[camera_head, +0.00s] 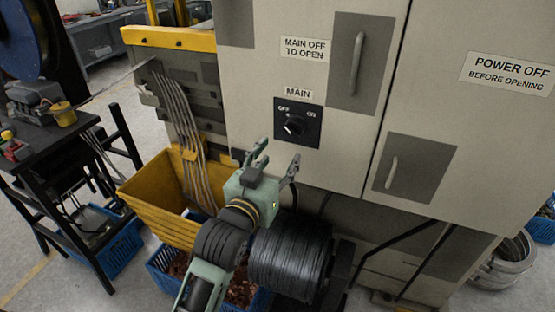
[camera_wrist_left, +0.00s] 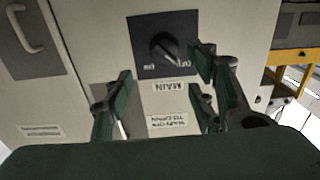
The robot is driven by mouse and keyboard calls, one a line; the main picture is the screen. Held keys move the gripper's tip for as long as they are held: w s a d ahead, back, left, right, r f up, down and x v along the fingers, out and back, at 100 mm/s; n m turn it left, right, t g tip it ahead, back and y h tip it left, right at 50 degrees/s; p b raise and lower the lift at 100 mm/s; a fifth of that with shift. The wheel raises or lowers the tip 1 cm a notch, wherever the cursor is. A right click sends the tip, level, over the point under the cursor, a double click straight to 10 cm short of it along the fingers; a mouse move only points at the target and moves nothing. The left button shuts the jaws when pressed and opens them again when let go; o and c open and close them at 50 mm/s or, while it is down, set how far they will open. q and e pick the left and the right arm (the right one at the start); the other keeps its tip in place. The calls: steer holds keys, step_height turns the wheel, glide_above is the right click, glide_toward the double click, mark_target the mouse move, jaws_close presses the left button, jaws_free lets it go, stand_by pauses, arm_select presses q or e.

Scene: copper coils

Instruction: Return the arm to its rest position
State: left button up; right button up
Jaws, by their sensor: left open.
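My left gripper (camera_head: 275,165) is in the middle of the head view, in front of the cabinet and below the main switch. Its fingers are spread and nothing is between them. In the left wrist view, the open fingers (camera_wrist_left: 160,95) frame the cabinet face, with the main switch (camera_wrist_left: 165,45) beyond them, apart from the fingertips. The switch is a black plate with a round knob (camera_head: 294,125), marked OFF and ON. My left arm (camera_head: 215,262) comes up from the bottom of the head view. My right gripper is not in view.
The cabinet (camera_head: 345,155) with handles and labels stands close in front. A yellow bin (camera_head: 160,205) and blue crates (camera_head: 112,250) are at left. A black coil (camera_head: 290,255) sits beside my forearm. A dark workbench (camera_head: 60,140) is further left.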

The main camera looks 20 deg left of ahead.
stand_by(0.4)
arm_select(q)
step_height(320, 180, down, 35)
steer(key=s+d+m+g+b, duration=0.1)
steer(key=s+d+g+b, duration=0.1)
steer(key=g, duration=0.4)
steer(key=s+a+f+g+b, duration=0.1)
steer(key=s+f+g, duration=0.1)
steer(key=s+f, duration=0.7)
steer(key=s+f+g, duration=0.3)
steer(key=s+f, duration=0.2)
steer(key=f, duration=0.7)
steer(key=s+a+f+g, duration=0.1)
steer(key=s+f+g, duration=0.1)
steer(key=s+f, duration=0.4)
steer(key=s+a+f+g+b, duration=0.1)
steer(key=s+f, duration=0.5)
steer(key=s, duration=1)
steer(key=s+a+f+m+g, duration=0.1)
steer(key=s+a+f+g, duration=0.2)
steer(key=s+f, duration=0.3)
steer(key=s, duration=0.5)
steer(key=shift+y+b, duration=0.3)
steer(key=shift+b, duration=0.05)
steer(key=shift+w, duration=0.1)
